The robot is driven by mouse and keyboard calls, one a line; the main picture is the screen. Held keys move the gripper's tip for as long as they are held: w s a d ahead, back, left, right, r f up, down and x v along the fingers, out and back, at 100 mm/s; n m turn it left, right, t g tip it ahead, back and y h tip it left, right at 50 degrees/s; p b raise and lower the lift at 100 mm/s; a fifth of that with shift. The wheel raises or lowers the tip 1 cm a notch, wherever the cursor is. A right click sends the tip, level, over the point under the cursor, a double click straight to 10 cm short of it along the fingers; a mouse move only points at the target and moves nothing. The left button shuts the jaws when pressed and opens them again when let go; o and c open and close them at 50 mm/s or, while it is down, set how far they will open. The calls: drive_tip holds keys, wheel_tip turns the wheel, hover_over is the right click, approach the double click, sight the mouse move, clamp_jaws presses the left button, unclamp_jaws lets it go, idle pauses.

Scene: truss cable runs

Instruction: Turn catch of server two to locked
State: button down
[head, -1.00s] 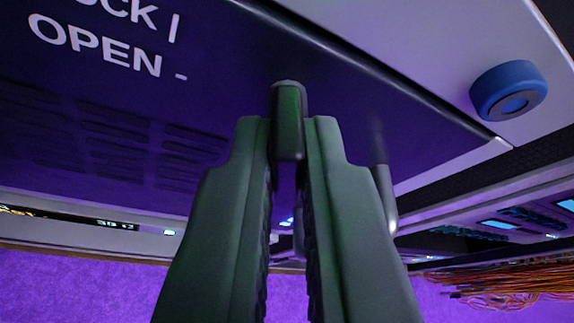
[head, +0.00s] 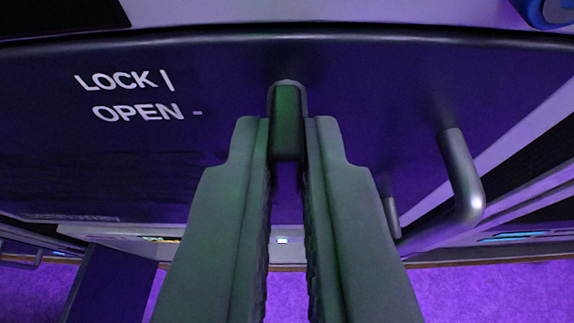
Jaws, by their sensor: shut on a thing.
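The catch (head: 287,105) is a small dark green, round-ended lever on the dark purple front panel (head: 370,90) of a server. My gripper (head: 287,140) is shut on the catch, with one finger on each side of it. The catch points straight up and down in the picture, in line with my fingers. White lettering on the panel (head: 130,95), left of the catch, reads "LOCK |" and "OPEN -". No server number can be read.
A curved metal handle (head: 465,185) stands out from the panel to the right of my gripper. A blue round knob (head: 548,10) is at the top right corner. Purple floor (head: 480,290) shows below.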

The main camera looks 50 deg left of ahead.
idle(0.3)
drive_tip(key=c, duration=1.6)
unclamp_jaws()
drive_tip(key=shift+o, duration=0.2)
drive_tip(key=v, duration=1.7)
drive_tip(key=shift+d, duration=0.25)
drive_tip(key=shift+s, duration=0.1)
